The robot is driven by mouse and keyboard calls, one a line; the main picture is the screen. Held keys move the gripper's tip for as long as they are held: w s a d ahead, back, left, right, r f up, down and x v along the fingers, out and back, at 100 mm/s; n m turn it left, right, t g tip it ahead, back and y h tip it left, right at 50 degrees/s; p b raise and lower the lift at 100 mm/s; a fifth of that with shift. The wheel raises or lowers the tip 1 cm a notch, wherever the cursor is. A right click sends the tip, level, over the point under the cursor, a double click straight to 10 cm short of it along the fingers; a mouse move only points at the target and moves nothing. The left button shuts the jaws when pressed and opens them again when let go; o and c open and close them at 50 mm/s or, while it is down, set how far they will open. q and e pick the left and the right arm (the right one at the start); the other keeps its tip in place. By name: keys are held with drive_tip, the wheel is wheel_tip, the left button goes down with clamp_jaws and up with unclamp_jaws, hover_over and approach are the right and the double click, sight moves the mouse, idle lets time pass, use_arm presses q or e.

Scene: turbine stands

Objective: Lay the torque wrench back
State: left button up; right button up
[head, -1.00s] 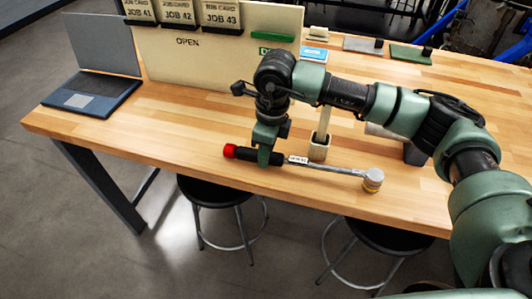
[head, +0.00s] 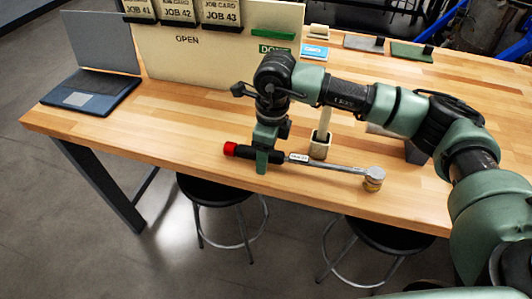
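The torque wrench (head: 335,165) lies along the front of the wooden table, with its red end (head: 230,149) and black grip at left and its round head (head: 374,178) at right. A small white label is on it beside the grip. My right gripper (head: 263,160) points down at the black grip. One finger shows on the near side of the grip, apart from it as far as I can see; the other finger is hidden. The gripper looks open around the grip. My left gripper is not in view.
A beige board (head: 215,60) with job cards stands behind the gripper. A laptop (head: 95,90) is at left. A small upright holder (head: 320,148) stands just behind the wrench. Stools (head: 215,190) are below the front edge. The table's left front is clear.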

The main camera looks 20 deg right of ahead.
drive_tip(key=shift+s+d+r+p, duration=0.15)
drive_tip(key=shift+r+p, duration=0.65)
drive_tip(key=shift+r, duration=1)
drive_tip(key=shift+d+r+p, duration=0.1)
drive_tip(key=shift+r+p, duration=0.7)
drive_tip(key=shift+r, duration=1)
